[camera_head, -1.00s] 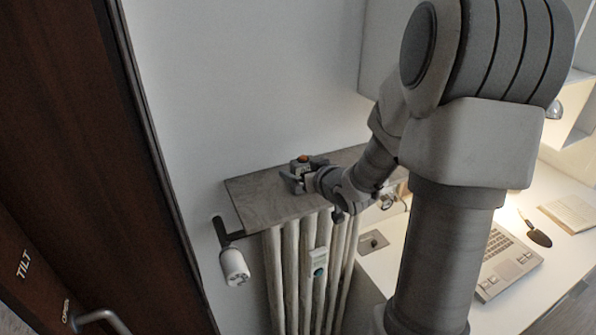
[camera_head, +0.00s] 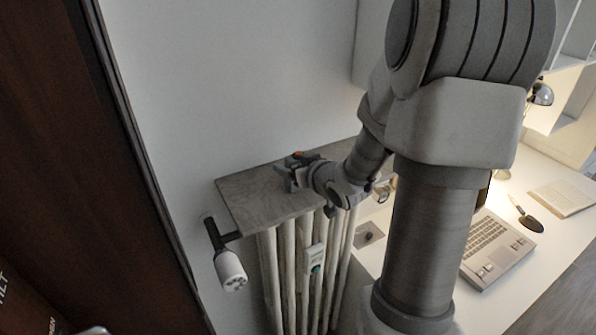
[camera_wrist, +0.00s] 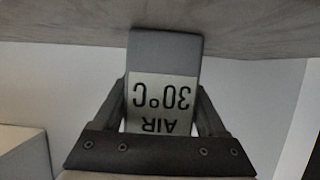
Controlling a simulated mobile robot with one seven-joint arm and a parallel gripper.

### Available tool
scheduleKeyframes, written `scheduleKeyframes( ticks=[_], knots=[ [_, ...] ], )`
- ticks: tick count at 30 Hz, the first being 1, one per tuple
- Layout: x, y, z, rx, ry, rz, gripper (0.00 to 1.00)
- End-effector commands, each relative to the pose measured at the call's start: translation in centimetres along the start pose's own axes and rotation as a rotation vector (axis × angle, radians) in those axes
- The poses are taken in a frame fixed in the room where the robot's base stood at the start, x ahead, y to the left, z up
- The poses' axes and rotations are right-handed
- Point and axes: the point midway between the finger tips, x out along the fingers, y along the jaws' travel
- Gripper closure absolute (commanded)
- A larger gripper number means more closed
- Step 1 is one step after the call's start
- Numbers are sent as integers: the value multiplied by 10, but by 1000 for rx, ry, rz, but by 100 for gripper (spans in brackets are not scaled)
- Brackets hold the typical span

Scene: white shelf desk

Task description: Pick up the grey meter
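The grey meter (camera_wrist: 165,52) is a grey block with a pale label reading "AIR 30°C", upside down in the wrist view. It sits between the two fingers of my gripper (camera_wrist: 162,88), which press close against its sides. In the head view my gripper (camera_head: 293,176) is over the radiator's top board, and an orange spot on the thing it holds (camera_head: 298,155) shows beside the fingers. The fingers hide most of the meter there. I cannot tell whether the meter touches the board.
The grey-brown board (camera_head: 250,198) tops a ribbed radiator (camera_head: 290,270) with a white valve (camera_head: 231,268) at its left. A small device (camera_head: 314,258) hangs on the ribs. A dark door (camera_head: 75,180) stands left.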

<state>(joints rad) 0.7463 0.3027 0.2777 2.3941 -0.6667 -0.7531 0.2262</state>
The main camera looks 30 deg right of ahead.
Motion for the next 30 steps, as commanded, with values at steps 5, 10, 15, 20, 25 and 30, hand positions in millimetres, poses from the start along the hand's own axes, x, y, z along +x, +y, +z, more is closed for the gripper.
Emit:
scheduleKeyframes(
  ticks=[5, 10, 15, 20, 25, 30],
  knots=[
    [0, 0, 0, 0, 0, 0, 61],
    [0, 0, 0, 0, 1, 0, 86],
    [0, 0, -1, -1, 1, 0, 96],
    [-2, 0, -5, -2, 2, 1, 96],
    [-8, 0, -20, -4, 4, 2, 96],
    [-25, 12, -45, -2, 2, 7, 96]
  ],
)
